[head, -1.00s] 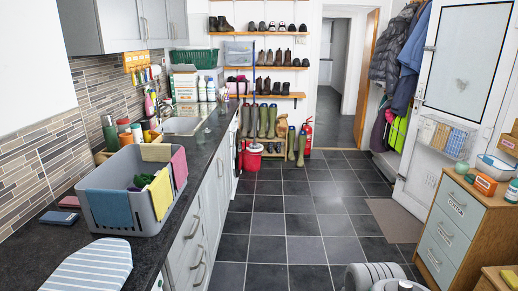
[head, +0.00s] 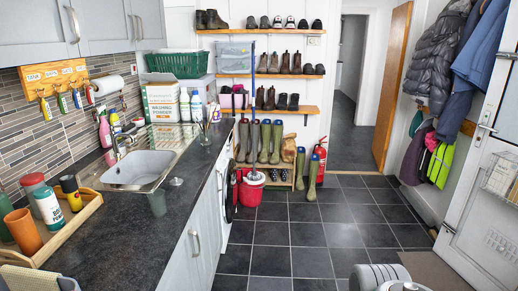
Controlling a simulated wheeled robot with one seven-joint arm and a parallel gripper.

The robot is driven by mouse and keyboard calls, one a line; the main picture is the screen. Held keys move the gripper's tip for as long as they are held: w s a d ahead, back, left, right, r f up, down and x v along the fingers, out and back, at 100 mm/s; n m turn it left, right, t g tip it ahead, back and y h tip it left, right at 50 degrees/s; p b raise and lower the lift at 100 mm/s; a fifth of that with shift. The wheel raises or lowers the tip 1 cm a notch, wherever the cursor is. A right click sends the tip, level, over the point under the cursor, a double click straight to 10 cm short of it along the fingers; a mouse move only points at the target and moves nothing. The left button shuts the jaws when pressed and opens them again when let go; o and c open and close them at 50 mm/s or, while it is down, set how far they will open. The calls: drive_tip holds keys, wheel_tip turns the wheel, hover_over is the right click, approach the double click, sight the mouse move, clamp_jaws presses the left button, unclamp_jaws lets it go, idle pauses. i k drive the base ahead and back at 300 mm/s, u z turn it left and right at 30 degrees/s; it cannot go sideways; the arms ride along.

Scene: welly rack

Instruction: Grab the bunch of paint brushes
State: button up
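I cannot clearly make out a bunch of paint brushes. A small clear holder (head: 204,131) with thin upright sticks stands on the worktop to the right of the sink. The sticks may be brushes, but they are too small to tell. My gripper's fingers are not in view. A grey rounded part of my own body shows at the bottom right.
The dark worktop (head: 125,245) runs along the left, with a sink (head: 138,168) and a wooden tray (head: 50,240) of bottles. A red bucket (head: 250,188) with a mop stands before the boot rack. The dark tiled floor (head: 300,235) is clear in the middle.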

sight(203, 124)
drive_tip(key=i, duration=3.65)
drive_tip(key=u, duration=3.9)
